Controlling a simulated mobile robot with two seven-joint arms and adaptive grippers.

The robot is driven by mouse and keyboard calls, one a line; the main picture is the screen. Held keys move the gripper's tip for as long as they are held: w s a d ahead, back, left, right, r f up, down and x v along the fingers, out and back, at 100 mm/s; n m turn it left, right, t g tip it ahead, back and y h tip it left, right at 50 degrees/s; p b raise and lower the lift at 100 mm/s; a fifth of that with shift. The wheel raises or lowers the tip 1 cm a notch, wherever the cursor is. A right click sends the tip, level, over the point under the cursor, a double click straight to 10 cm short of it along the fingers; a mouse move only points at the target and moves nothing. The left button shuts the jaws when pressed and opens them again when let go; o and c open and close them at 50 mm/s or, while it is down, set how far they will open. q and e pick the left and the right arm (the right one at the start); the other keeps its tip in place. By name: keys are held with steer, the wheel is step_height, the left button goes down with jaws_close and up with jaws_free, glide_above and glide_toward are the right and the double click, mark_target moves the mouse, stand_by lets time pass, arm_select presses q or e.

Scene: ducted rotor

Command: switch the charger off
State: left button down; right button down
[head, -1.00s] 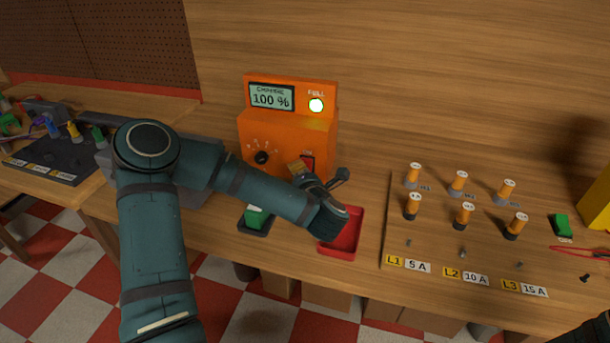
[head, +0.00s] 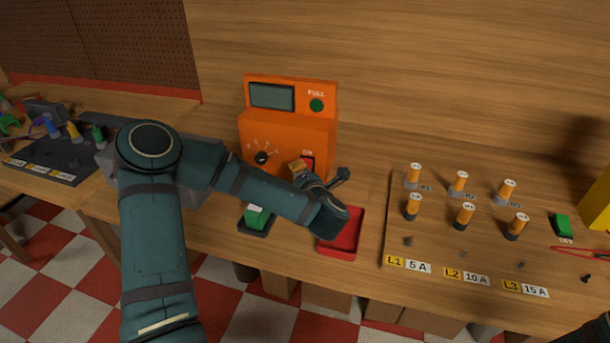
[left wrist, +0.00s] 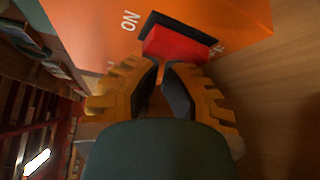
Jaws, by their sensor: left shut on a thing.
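The orange charger (head: 285,135) stands at the back of the bench. Its display (head: 272,97) is blank and its FULL lamp (head: 316,105) is dark green, unlit. Its red rocker switch (head: 308,162) is on the front lower right, partly hidden by my left gripper (head: 298,170). In the left wrist view the red switch (left wrist: 178,45) sits in a black frame with ON at one end; the other label is partly covered. My left gripper (left wrist: 161,66) is shut with its fingertips against the switch's edge; what lies between the tips is hard to see.
A red tray (head: 341,246) and a green block (head: 256,216) in a dark holder are in front of the charger. To the right, a board (head: 440,240) holds several orange-topped posts. A green piece (head: 562,225) and red leads lie at far right.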

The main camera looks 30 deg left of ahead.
arm_select(q)
steer(key=shift+w, duration=0.3)
stand_by(1.1)
steer(key=shift+s+d+r, duration=0.1)
steer(key=shift+s, duration=0.5)
steer(key=shift+s+d+r+p, duration=0.2)
steer(key=shift+s+r+p, duration=0.25)
steer(key=shift+s, duration=0.35)
steer(key=shift+s+d+r+p, duration=0.2)
steer(key=shift+s+r+p, duration=0.2)
steer(key=shift+s, duration=0.35)
steer(key=shift+s+d+r, duration=0.15)
steer(key=shift+s+r, duration=0.1)
steer(key=shift+s, duration=0.5)
